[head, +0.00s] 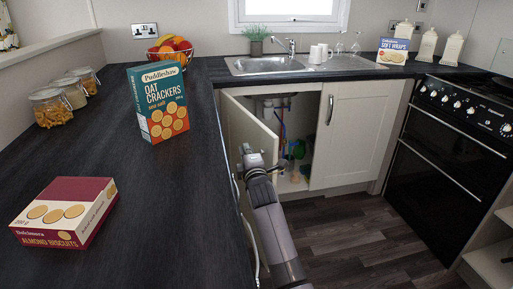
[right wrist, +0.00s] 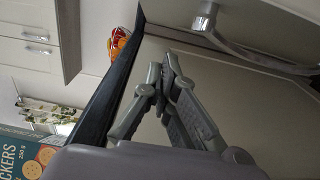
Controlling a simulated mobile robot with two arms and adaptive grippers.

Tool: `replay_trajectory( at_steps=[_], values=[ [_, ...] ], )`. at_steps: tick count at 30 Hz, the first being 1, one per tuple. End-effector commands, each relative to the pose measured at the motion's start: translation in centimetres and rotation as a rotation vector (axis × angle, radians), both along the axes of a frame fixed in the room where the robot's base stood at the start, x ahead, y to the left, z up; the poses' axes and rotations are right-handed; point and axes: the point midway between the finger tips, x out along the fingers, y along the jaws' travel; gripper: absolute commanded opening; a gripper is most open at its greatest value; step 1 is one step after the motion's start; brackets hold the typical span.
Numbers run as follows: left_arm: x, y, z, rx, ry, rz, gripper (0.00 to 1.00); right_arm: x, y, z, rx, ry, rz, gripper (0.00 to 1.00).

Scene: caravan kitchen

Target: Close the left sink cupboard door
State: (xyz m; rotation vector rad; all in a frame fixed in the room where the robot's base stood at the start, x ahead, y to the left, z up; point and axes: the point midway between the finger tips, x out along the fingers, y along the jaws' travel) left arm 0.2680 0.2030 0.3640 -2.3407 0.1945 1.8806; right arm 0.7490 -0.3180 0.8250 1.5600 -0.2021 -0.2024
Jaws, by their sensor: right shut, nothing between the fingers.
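The left sink cupboard door (head: 243,122) is cream and stands partly open, angled out from under the sink, with pipes and bottles showing behind it. My right gripper (head: 249,152) is in front of the door's lower part and hides some of it. In the right wrist view my right gripper (right wrist: 166,72) is shut and empty, with its fingers in front of a cream panel (right wrist: 245,95). A metal bar handle (right wrist: 225,40) shows above and to the right of the fingers. I cannot tell whether the fingers touch the panel. My left gripper is out of view.
The right sink cupboard door (head: 350,135) is shut, beside a black oven (head: 440,150). The dark worktop (head: 150,210) on the left holds a cracker box (head: 158,103), a biscuit box (head: 65,212), jars and a fruit bowl. The wooden floor (head: 350,240) is clear.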

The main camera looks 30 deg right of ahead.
Motion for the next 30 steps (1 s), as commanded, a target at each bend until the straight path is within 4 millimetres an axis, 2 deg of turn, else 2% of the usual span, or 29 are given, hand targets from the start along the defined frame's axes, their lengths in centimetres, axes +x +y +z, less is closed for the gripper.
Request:
replay_trajectory(
  at_steps=[3,6,12,30],
  values=[
    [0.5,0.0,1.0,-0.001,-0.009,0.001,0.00,1.8,-0.5,0.0,0.003,-0.002,0.000,0.00],
    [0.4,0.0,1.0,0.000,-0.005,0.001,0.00,1.5,-2.5,0.0,-0.002,0.001,-0.003,0.00],
    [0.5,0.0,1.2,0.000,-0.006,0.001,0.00,1.5,-4.1,0.0,0.000,0.000,0.000,0.00],
    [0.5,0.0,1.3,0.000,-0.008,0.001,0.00,1.5,-4.9,0.0,-0.002,0.001,0.010,0.00]
  ],
)
